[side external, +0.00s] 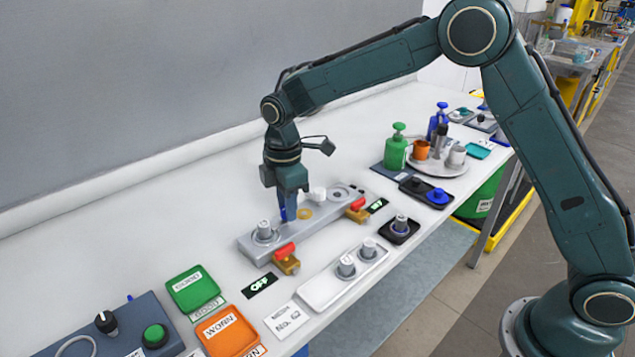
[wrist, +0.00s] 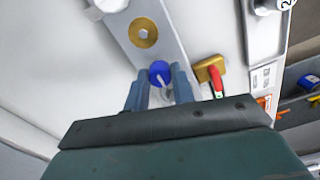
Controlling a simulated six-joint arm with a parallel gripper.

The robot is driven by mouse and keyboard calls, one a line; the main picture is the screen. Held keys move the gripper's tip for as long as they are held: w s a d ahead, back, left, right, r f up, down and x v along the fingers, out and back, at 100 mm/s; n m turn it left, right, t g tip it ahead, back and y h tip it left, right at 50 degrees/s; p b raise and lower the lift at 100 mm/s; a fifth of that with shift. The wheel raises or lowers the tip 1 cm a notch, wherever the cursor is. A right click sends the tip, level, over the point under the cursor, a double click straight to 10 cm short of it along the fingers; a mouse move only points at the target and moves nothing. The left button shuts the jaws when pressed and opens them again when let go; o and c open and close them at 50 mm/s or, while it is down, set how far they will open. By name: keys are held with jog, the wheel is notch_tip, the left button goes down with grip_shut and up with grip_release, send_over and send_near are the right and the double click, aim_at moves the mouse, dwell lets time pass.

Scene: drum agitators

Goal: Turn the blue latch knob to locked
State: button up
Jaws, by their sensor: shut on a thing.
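The blue latch knob (wrist: 159,72) is a round blue disc with a white pointer mark, on a long grey fixture (side external: 310,217) on the white bench. My gripper (wrist: 160,84) points down, with its two fingers on either side of the knob, shut on it. In the side view my gripper (side external: 289,205) is low over the middle of the fixture, and a sliver of blue (side external: 283,214) shows beside its fingers. The fingers and gripper body hide part of the knob and the surface just behind it. I cannot tell any locked or unlocked marking.
A brass ring (wrist: 143,32) lies close to the knob on the fixture. Red-handled brass valves (side external: 286,258) stand along the front, near an OFF label (side external: 260,285). A white tray (side external: 325,294), green tray (side external: 193,288) and orange tray (side external: 227,333) are nearby. The bench behind is clear.

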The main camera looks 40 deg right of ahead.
dwell(0.3)
jog(key=o, duration=1)
jog(key=shift+r, duration=0.15)
notch_tip(320, 180, up, 14)
jog(key=shift+f, duration=0.2)
